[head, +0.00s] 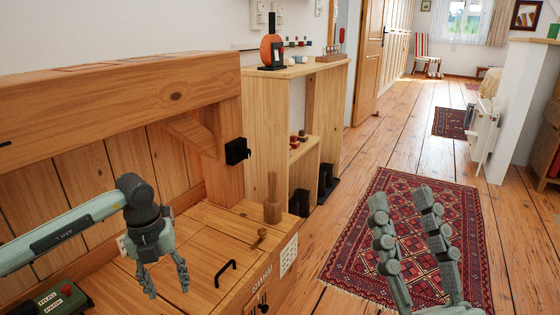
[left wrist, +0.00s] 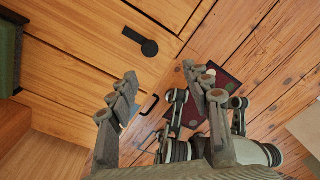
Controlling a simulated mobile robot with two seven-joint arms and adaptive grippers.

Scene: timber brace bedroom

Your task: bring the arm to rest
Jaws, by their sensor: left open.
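My left gripper (head: 167,284) is over the wooden bench top at the lower left of the head view, fingers pointing down and apart. Nothing shows between them. In the left wrist view its two fingers (left wrist: 163,85) are spread with bench planks behind. My right gripper (head: 404,194) stands at the lower right of the head view, fingers pointing up and apart, empty, in front of the patterned rug. The two grippers are well apart in the head view.
The wooden bench (head: 205,235) carries a wooden mallet-like peg (head: 272,200) and a black handle (head: 225,272). A green box with a red button (head: 66,288) is at lower left. A shelf unit (head: 265,110) stands behind. The floor around the red rug (head: 400,235) is open.

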